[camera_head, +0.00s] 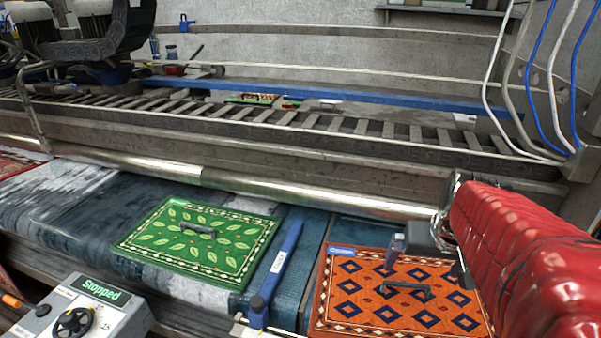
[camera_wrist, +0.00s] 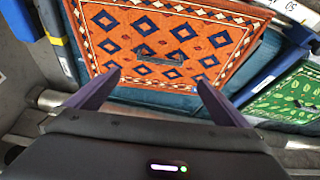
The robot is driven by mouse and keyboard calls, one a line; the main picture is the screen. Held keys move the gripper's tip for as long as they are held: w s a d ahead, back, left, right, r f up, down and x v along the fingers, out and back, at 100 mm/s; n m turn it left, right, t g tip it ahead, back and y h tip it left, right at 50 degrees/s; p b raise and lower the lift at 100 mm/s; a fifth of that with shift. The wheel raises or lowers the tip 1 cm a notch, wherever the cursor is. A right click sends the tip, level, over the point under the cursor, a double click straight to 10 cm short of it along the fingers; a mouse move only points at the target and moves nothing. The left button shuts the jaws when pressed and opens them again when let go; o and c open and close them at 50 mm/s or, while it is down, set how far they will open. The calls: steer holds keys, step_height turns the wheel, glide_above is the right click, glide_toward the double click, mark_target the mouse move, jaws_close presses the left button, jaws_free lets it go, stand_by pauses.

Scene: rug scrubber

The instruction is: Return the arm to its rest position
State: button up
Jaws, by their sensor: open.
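My gripper (camera_wrist: 157,90) is open and empty in the wrist view, its two dark fingers spread apart. It points at the orange rug (camera_wrist: 160,40) with blue diamonds and a dark handle. In the head view my red-covered arm reaches in from the right, and the gripper (camera_head: 400,250) is partly seen above the orange rug (camera_head: 385,300). Some gap seems to lie between the fingers and the handle (camera_head: 405,290). The green leaf-patterned rug (camera_head: 200,240) lies flat to the left on the belt, with its own handle on top.
A blue bar (camera_head: 275,262) lies between the two rugs. A control box (camera_head: 85,310) with a green "Stopped" display and a black knob stands at the lower left. A metal roller (camera_head: 250,182) and a slatted frame run behind. White and blue cables hang at the right.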

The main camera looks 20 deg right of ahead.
stand_by(0.3)
steer(key=s+a+r+n+y, duration=0.1)
steer(key=s+a+n, duration=0.1)
steer(key=a, duration=0.9)
steer(key=s+a+n+t+y, duration=0.1)
steer(key=s+a+n, duration=0.1)
steer(key=a, duration=1)
steer(key=shift+r+n+t, duration=0.3)
steer(key=shift+r+n, duration=0.1)
steer(key=shift+n, duration=0.3)
